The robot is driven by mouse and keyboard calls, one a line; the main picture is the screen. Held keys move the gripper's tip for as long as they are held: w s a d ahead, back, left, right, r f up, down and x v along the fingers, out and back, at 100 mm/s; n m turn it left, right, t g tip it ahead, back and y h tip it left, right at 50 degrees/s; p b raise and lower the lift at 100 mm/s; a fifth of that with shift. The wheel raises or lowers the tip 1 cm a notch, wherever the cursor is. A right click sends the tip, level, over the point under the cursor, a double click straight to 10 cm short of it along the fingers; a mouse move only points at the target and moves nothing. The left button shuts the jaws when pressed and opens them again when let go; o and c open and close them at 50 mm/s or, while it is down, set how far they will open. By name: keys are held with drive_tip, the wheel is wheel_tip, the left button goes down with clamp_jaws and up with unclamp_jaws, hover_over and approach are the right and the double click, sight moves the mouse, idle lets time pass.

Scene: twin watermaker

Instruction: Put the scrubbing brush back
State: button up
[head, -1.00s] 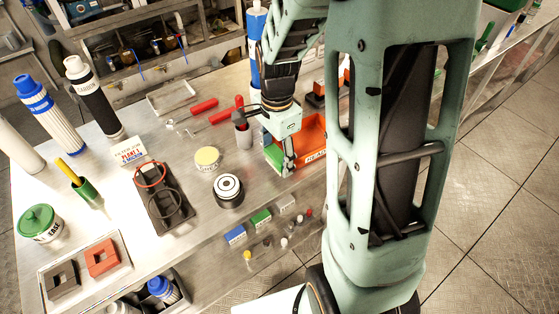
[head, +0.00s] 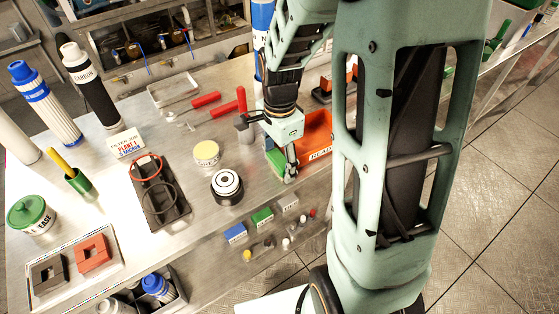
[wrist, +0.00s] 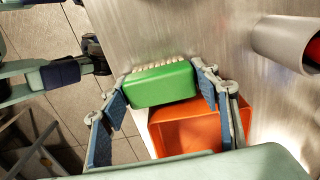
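The scrubbing brush (wrist: 162,86) is a green block with pale bristles along its far side. In the wrist view it lies between the two blue finger pads of my gripper (wrist: 165,92), very close to both. I cannot tell whether the pads press on it. In the head view my gripper (head: 289,163) points down near the table's front edge, and the green brush (head: 275,158) shows partly behind the finger. An orange bin (head: 318,128) with a "READY" label stands right beside it; the bin (wrist: 185,132) also shows just below the brush in the wrist view.
A grey cup (head: 244,131) with a red-handled tool stands left of my gripper; its rim side (wrist: 285,40) shows in the wrist view. Small boxes (head: 262,217) lie along the front.

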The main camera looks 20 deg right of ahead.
sight(280, 158)
drive_tip(key=shift+o, duration=1.3)
drive_tip(key=shift+r, duration=0.1)
wheel_tip(280, 158, up, 12)
drive_tip(key=p, duration=0.1)
drive_tip(key=shift+r, duration=0.1)
